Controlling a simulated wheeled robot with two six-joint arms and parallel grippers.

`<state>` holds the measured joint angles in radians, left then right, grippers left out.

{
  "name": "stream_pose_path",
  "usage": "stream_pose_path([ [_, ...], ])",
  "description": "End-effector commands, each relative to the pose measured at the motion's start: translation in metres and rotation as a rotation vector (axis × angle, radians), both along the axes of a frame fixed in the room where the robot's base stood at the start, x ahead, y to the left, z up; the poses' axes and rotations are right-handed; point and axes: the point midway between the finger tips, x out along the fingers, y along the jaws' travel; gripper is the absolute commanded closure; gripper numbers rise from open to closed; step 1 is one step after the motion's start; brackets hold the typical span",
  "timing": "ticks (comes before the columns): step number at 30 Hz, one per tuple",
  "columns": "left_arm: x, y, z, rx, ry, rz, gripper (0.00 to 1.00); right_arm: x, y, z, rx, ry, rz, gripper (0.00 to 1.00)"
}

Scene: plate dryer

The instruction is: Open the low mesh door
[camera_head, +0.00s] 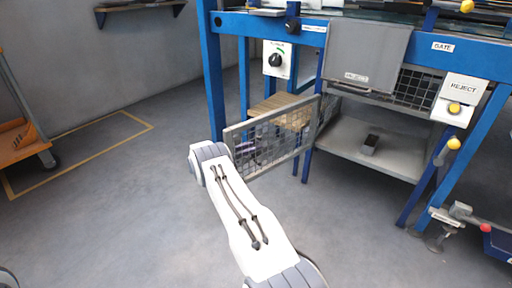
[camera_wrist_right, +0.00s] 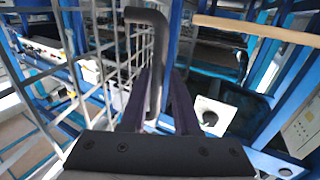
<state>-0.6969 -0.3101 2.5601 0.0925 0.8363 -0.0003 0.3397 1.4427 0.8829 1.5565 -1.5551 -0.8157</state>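The low mesh door (camera_head: 262,142) stands swung out from the blue frame in the head view. It has a grey metal border and wire mesh, which also fills the left of the right wrist view (camera_wrist_right: 88,70). A dark bent bar handle (camera_wrist_right: 155,45) is on it. My right gripper (camera_wrist_right: 160,76) has its two dark fingers on either side of the handle, with a narrow gap showing on the right side. In the head view the door and my forearm mostly hide this gripper. My left gripper is out of view.
Above are a dial box (camera_head: 277,60), a grey panel (camera_head: 366,52) and a reject button box (camera_head: 458,100). An orange cart (camera_head: 22,145) stands at the left. The floor between is clear.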

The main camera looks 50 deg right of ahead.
Motion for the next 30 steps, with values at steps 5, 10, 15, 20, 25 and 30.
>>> stream_pose_path([
  [5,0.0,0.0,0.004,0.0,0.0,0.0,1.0,0.003,0.007,0.001,0.0,0.0,0.002,0.7],
  [10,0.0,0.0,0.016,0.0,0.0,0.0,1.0,0.012,0.034,0.003,0.0,0.001,0.004,0.7],
  [15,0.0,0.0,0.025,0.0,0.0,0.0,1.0,0.023,0.067,0.002,-0.001,0.0,0.004,0.7],
  [20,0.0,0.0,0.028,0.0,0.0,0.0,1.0,0.031,0.09,0.001,-0.001,-0.001,0.003,0.7],
  [25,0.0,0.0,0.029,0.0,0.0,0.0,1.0,0.034,0.1,0.0,0.0,0.0,0.001,0.7],
  [30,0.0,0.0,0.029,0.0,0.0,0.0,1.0,0.034,0.101,0.0,0.0,0.0,0.0,0.7],
])
